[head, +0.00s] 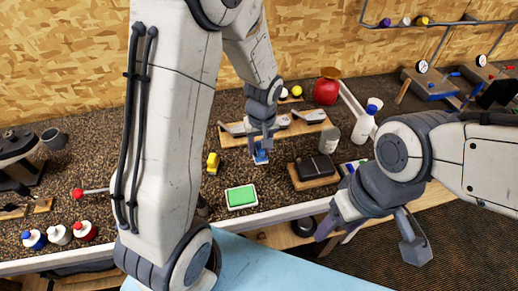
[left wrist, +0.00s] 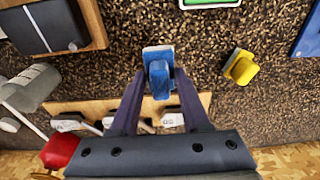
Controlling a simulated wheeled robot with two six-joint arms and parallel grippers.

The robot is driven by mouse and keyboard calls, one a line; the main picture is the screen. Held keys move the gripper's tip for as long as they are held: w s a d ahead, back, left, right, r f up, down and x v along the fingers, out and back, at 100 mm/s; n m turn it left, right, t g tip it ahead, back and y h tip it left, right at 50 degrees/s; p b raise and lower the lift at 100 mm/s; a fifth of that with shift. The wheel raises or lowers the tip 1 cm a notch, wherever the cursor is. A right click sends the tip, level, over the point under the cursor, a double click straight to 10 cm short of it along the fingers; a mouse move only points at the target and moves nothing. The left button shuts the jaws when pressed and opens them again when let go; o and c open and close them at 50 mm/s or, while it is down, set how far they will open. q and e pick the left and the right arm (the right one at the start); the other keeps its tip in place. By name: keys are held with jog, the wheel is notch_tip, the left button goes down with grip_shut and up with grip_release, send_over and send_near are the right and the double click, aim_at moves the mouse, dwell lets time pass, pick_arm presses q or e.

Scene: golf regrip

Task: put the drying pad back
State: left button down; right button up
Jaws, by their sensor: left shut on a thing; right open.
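A small blue pad (head: 260,157) with an upright blue grip and a pale edge is between the fingers of my left gripper (head: 262,146). In the left wrist view the fingers (left wrist: 155,95) are shut on the grip of the blue pad (left wrist: 158,70). It is at the speckled bench top, in front of the wooden board with club heads; I cannot tell whether it touches the bench. My right gripper (head: 370,238) is open and empty, at the right front, over the bench's front edge.
A yellow pad (head: 213,163) and a white tray with a green inside (head: 241,196) are nearby. A dark box on a wooden base (head: 314,170), a clear bottle (head: 330,139) and a red container (head: 327,90) stand to the right. Red, white and blue-capped bottles (head: 58,234) are at front left.

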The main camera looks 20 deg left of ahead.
aim_at(258, 154)
pick_arm(q)
jog(key=shift+w+a+f, duration=0.6)
jog(key=shift+w+a, duration=0.05)
jog(key=shift+w, duration=0.1)
jog(key=shift+f, duration=0.25)
notch_tip(258, 154, down, 3)
jog(key=shift+f+p, duration=0.2)
jog(key=shift+p, duration=0.35)
jog(key=shift+f, duration=0.15)
jog(key=shift+f, duration=0.2)
jog(key=shift+c, duration=1.9)
grip_release()
